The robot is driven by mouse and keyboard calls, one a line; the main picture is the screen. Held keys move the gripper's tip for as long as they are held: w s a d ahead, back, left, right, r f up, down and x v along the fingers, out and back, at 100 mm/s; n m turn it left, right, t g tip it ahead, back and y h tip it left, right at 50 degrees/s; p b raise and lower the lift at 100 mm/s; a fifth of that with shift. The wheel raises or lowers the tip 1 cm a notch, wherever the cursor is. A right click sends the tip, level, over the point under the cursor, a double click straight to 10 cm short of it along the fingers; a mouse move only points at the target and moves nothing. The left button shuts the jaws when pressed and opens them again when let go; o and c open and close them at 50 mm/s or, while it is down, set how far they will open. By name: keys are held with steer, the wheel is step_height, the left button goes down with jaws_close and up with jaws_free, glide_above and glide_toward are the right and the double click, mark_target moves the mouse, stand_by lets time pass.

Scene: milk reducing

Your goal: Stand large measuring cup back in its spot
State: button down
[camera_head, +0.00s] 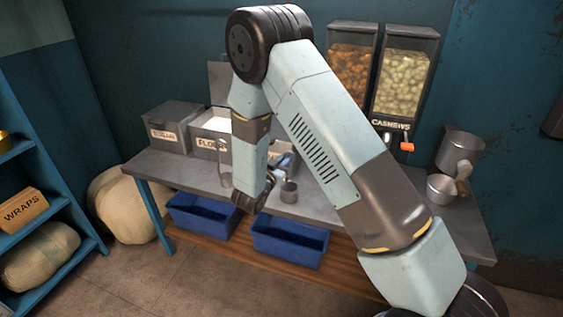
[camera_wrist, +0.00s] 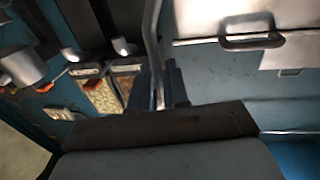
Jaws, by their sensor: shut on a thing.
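My gripper (camera_head: 250,203) hangs low over the front part of the worktop, pointing down. In the wrist view its two fingers (camera_wrist: 160,90) are closed around a thin grey metal strip, which looks like the handle of the large measuring cup (camera_wrist: 153,30). The strip runs up out of the top of that view, so the cup's body is not clear there. In the head view a grey cup-like shape (camera_head: 225,174) shows just left of my gripper. A small metal cup (camera_head: 288,192) stands on the worktop to the right of my gripper.
Sugar (camera_head: 172,128) and flour (camera_head: 211,130) bins stand behind my gripper. Two dispensers (camera_head: 405,75) are at the back right. A metal pitcher (camera_head: 460,151) and pot (camera_head: 440,188) stand on the right. Blue crates (camera_head: 290,240) sit below the worktop (camera_head: 180,170).

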steer(key=shift+f, duration=0.1)
steer(key=c, duration=1.1)
jaws_free()
steer(key=v, duration=1.2)
